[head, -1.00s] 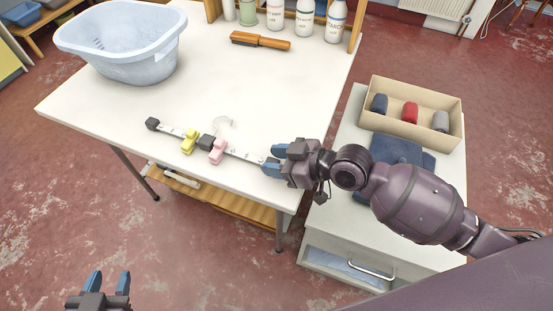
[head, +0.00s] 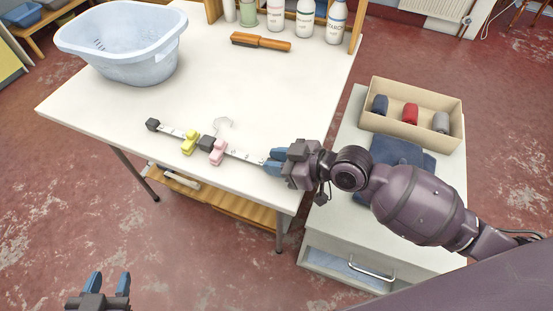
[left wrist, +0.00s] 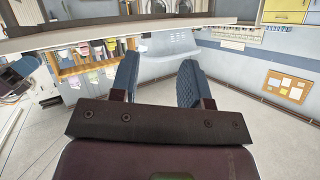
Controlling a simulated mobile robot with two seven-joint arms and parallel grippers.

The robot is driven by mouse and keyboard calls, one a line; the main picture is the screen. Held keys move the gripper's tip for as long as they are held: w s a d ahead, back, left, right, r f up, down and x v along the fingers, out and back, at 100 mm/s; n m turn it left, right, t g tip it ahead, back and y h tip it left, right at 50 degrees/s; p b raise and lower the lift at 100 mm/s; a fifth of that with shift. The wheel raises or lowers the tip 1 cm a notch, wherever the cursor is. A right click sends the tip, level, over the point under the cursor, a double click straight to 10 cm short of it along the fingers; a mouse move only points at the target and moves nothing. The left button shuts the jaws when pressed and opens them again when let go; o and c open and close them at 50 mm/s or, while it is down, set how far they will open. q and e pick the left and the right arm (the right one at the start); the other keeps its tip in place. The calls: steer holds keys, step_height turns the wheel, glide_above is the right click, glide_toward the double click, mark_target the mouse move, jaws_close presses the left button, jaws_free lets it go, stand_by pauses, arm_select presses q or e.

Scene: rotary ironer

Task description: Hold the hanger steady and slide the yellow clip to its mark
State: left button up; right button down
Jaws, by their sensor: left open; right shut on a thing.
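The hanger (head: 175,131) lies on the white table, a pale bar with marks and a dark block at its left end. Its pale hook (head: 224,123) lies flat behind the dark middle block. The yellow clip (head: 189,142) sits on the bar left of the middle block. A pink clip (head: 217,152) sits just right of that block. My right gripper (head: 274,161) is shut on the hanger's right end, which its fingers hide. My left gripper (head: 107,284) is open and empty, off the table at the lower left; its blue fingers also show in the left wrist view (left wrist: 158,85).
A pale blue basin (head: 120,45) stands at the table's back left. An orange-handled brush (head: 260,41) and several bottles (head: 304,18) are at the back. A cardboard box (head: 411,112) with rolled cloths and a folded blue cloth (head: 398,155) lie on the cabinet at right.

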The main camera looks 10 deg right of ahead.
arm_select(q)
steer(key=shift+o, duration=0.4)
steer(key=w+d+g+h, duration=0.1)
steer(key=w+d, duration=0.3)
steer(key=w, duration=0.3)
steer(key=w+d+r+g+h, duration=0.1)
steer(key=w+d+h, duration=0.1)
steer(key=w+d, duration=0.2)
steer(key=w+d+g+h, duration=0.1)
steer(key=w+d, duration=0.3)
steer(key=w, duration=0.5)
steer(key=shift+w+r+m+h, duration=0.3)
steer(key=shift+w+h, duration=0.05)
steer(key=shift+h, duration=0.15)
step_height(320, 180, up, 14)
steer(key=m+g+y, duration=0.3)
steer(key=g+y, duration=0.3)
steer(key=g, duration=0.4)
glide_above(192, 130)
step_height(192, 130, down, 12)
steer(key=shift+r, duration=0.25)
